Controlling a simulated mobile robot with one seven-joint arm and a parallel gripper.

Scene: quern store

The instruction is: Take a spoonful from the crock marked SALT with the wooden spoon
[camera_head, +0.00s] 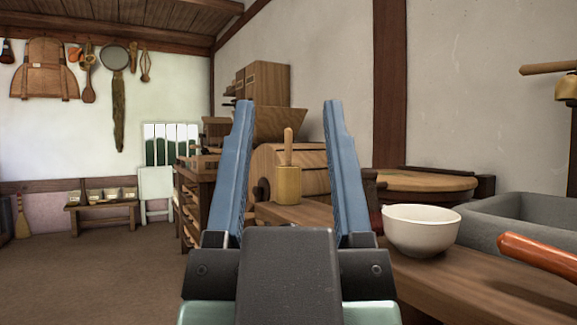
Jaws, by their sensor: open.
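My gripper (289,104) is open, with its two blue fingers raised and nothing touching them. Between the fingers, farther off, a light wooden pot (287,187) stands on the counter with a rounded wooden handle sticking up from it. I cannot tell whether this is a spoon or a pestle. A wooden spoon-like tool (88,92) hangs on the far left wall. Several small containers with pale labels (111,194) stand on a low bench at the far left. Their labels are too small to read, and I cannot make out a SALT mark anywhere.
A white bowl (421,233) stands on the wooden counter (470,281) at right, before a grey stone trough (530,222). A round wooden lid (424,181) lies behind it. An orange-brown handle (538,254) juts in from the right. The floor (95,270) at left is clear.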

